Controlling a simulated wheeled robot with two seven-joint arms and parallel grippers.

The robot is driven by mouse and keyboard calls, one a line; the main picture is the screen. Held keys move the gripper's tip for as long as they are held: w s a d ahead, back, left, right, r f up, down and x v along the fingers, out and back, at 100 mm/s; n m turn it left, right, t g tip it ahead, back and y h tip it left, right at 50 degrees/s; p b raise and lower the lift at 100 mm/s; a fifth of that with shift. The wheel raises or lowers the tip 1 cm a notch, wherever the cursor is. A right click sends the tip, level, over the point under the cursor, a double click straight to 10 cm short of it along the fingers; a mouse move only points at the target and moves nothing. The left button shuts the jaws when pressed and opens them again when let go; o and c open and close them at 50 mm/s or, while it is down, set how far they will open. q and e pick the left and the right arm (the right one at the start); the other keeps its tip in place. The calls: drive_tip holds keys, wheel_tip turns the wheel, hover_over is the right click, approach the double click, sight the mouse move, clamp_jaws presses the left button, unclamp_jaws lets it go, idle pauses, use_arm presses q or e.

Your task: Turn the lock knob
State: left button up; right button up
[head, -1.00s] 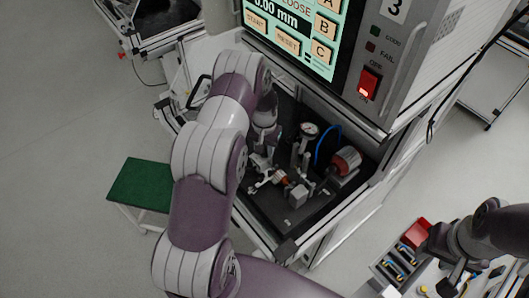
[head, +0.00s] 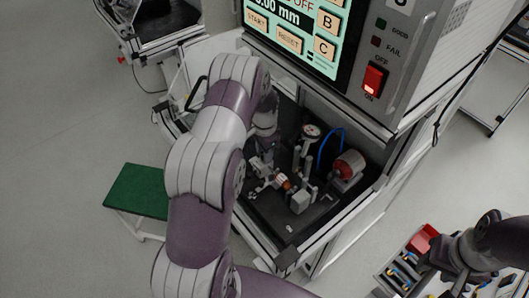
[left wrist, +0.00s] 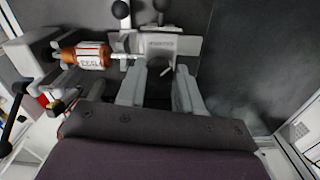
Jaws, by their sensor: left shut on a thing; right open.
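The lock knob (left wrist: 160,67) is a small dark knob on a light grey block in the left wrist view. My left gripper (left wrist: 160,80) has its two pale fingers on either side of it and is shut on it. In the head view my left gripper (head: 262,168) reaches into the test station, and the knob is too small to make out there. An orange and white stator part (left wrist: 86,56) lies beside the block; it also shows in the head view (head: 284,183). My right gripper (head: 447,284) is at the lower right, partly cut off, open and away from the station.
A round gauge (head: 311,132), a blue hose and a red-faced cylinder (head: 349,164) crowd the fixture bed. A screen (head: 295,35) and red switch (head: 374,78) are above. A parts tray (head: 406,265) lies at lower right, a green-topped stool (head: 138,190) at left.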

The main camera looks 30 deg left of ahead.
idle(0.3)
use_arm(q)
drive_tip(key=o, duration=1)
drive_tip(key=shift+o, duration=0.2)
drive_tip(key=shift+w+r, duration=0.1)
drive_tip(key=shift+r, duration=0.3)
wheel_tip(320, 180, up, 12)
drive_tip(key=b, duration=0.3)
